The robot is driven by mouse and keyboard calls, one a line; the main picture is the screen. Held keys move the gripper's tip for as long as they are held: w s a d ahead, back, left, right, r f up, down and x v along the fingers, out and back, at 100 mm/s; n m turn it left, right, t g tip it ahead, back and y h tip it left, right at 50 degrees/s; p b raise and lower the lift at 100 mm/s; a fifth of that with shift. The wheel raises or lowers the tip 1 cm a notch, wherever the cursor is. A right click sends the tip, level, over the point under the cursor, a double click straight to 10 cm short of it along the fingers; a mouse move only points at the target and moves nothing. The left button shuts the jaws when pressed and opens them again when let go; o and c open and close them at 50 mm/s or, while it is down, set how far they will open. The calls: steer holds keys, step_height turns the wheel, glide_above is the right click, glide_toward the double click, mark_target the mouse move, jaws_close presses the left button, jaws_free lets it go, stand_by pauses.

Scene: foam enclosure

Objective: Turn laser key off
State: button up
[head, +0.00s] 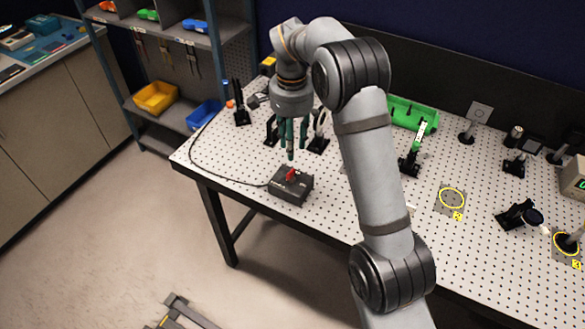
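The laser key switch is a dark box (291,187) near the left front part of the perforated table. A red key (291,175) stands on its top. A black cable runs from the box to the left and back across the table. My gripper (291,154) points down just above the red key, with its dark green fingers close to it. A small gap seems to show between fingertips and key, but contact is hard to judge. The fingers look slightly apart with nothing visible held between them.
The perforated optical table (330,205) carries several black optic mounts behind and right of the box. A green tray (408,113) lies at the back. Yellow-ringed plates (452,198) lie to the right. A shelf with a yellow bin (155,97) stands at left. The front table edge is near the box.

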mark_target(292, 172)
step_height(292, 172, down, 10)
steer(key=shift+f+p, duration=0.1)
steer(key=shift+p, duration=0.8)
steer(key=shift+c, duration=1.2)
jaws_close()
